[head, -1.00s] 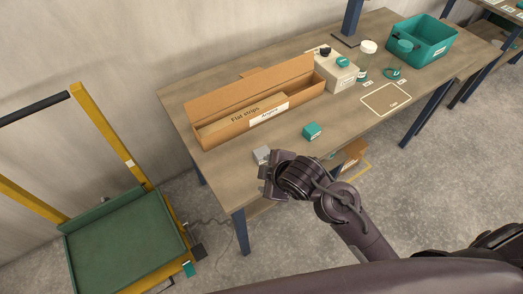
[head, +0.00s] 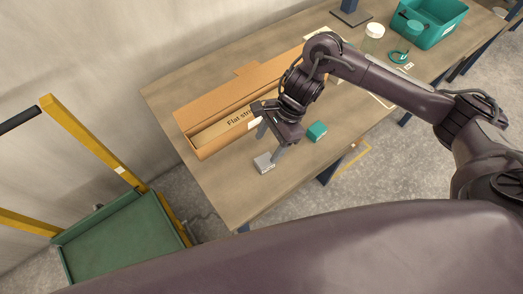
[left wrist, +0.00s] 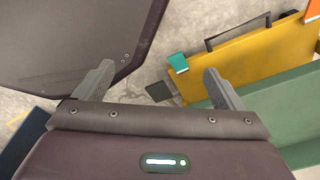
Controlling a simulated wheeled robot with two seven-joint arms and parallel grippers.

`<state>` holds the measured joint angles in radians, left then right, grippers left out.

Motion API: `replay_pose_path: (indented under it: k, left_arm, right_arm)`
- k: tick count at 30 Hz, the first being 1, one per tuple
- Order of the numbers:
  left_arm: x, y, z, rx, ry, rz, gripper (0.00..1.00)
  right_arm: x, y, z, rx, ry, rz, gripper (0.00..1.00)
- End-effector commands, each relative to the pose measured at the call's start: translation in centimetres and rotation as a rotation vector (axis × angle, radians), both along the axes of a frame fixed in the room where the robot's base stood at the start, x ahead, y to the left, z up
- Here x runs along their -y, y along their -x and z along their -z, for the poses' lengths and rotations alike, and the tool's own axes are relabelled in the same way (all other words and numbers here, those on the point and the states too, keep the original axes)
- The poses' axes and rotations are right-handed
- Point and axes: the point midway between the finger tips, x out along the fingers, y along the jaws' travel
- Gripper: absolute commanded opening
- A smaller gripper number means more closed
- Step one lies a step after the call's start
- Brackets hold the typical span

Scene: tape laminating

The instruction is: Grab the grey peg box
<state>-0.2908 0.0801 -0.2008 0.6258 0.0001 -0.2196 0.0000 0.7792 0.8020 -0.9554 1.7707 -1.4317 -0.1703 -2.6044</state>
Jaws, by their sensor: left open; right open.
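The grey peg box (head: 264,163) is a small grey block on the wooden table near its front left edge. My right gripper (head: 268,143) is above it and just behind it, pointing down. Its fingers are apart and empty, with one fingertip close to the box; I cannot tell whether they touch. My left gripper is outside the head view. In the left wrist view my left gripper (left wrist: 158,80) is open and empty, over the floor near the green and yellow cart. The peg box is not in that view.
A long cardboard box (head: 205,135) labelled Flat strips lies behind my right gripper. A small teal box (head: 317,131) sits right of the gripper. A teal bin (head: 430,25) stands at the far right. A green cart (head: 125,245) with yellow posts is left of the table (head: 240,200).

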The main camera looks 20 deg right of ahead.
Motion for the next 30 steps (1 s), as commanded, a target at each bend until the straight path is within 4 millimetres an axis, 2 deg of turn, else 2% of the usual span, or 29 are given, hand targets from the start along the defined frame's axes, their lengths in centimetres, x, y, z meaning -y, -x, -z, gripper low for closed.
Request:
replay_pose_path:
  k: [1, 4, 11, 16, 21, 28, 30]
  left_arm:
    - [0.0, 0.2, 0.0, -0.003, 0.0, 0.0, 0.91]
    - [0.0, 0.7, -0.1, -0.01, 0.0, 0.001, 0.91]
    - [-0.1, 1.8, -0.8, -0.026, -0.003, 0.001, 0.91]
    - [-0.1, 1.8, -2.2, -0.025, -0.003, 0.001, 0.91]
    - [-0.1, 1.4, -2.3, -0.02, -0.001, 0.0, 0.91]
    - [0.0, 0.8, -2.3, -0.012, -0.001, 0.0, 0.91]
    - [-0.1, 0.8, -2.3, -0.012, -0.001, -0.001, 0.91]
  right_arm:
    - [0.7, 0.0, 0.0, -0.002, 0.011, -0.031, 0.62]
    - [0.8, 0.3, 0.5, -0.006, 0.015, -0.062, 0.62]
    - [-0.1, 0.7, 2.8, -0.008, 0.013, -0.061, 0.62]
    - [-0.7, 1.3, 5.2, -0.009, 0.014, -0.059, 0.62]
    - [-1.3, 1.3, 7.0, -0.004, 0.013, -0.061, 0.62]
    - [-1.4, 1.2, 7.2, -0.002, 0.014, -0.06, 0.62]
    - [-1.4, 1.2, 7.2, -0.002, 0.014, -0.06, 0.55]
